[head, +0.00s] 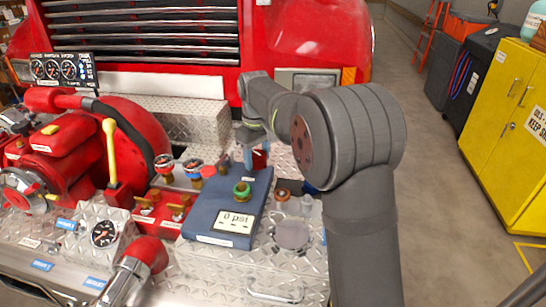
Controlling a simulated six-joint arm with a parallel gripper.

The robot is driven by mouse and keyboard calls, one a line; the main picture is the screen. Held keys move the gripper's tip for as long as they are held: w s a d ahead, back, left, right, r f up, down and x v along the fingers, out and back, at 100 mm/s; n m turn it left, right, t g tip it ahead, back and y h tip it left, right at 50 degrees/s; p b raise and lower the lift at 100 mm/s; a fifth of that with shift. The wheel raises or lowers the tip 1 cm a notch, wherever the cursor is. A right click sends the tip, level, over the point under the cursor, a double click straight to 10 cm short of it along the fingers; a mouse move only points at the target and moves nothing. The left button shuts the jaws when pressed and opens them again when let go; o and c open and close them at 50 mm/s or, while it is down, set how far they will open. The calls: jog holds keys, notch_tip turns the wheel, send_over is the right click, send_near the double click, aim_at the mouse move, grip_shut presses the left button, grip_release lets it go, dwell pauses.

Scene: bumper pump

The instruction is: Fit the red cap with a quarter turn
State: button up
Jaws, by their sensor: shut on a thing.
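My gripper (252,155) hangs over the far edge of the blue-grey box, in front of the truck's bumper step. It is shut on a small red thing (261,159) that looks like the red cap. The gripper and the piece are small here, so the exact grip is hard to tell. The piece appears held above the deck. An open-looking fitting with an orange-brown ring (283,194) stands right of the box. A green cap (241,190) sits on the box. Another red-topped brass fitting (207,171) stands left of the box.
The blue-grey box (228,212) carries a gauge reading 0 psi. Several valves and a tall yellow lever (110,150) crowd the left, beside the red pump (120,125). A round grey lid (291,235) lies on the diamond-plate deck in front. A yellow cabinet (500,130) stands far right.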

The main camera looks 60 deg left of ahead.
aim_at(242, 183)
jog(key=s+n, duration=0.2)
jog(key=s+r+n, duration=0.1)
jog(key=s+n, duration=0.1)
jog(key=s+r+n, duration=0.1)
jog(key=n, duration=0.1)
jog(key=shift+s+d+r+n, duration=0.15)
jog(key=shift+s+d+n, duration=0.15)
jog(key=shift+s, duration=0.1)
jog(key=shift+f, duration=2.35)
jog(key=shift+f, duration=1.6)
dwell(0.5)
jog(key=m, duration=0.4)
jog(key=shift+m, duration=0.4)
jog(key=shift+a+r+m, duration=0.1)
jog(key=shift+m, duration=0.2)
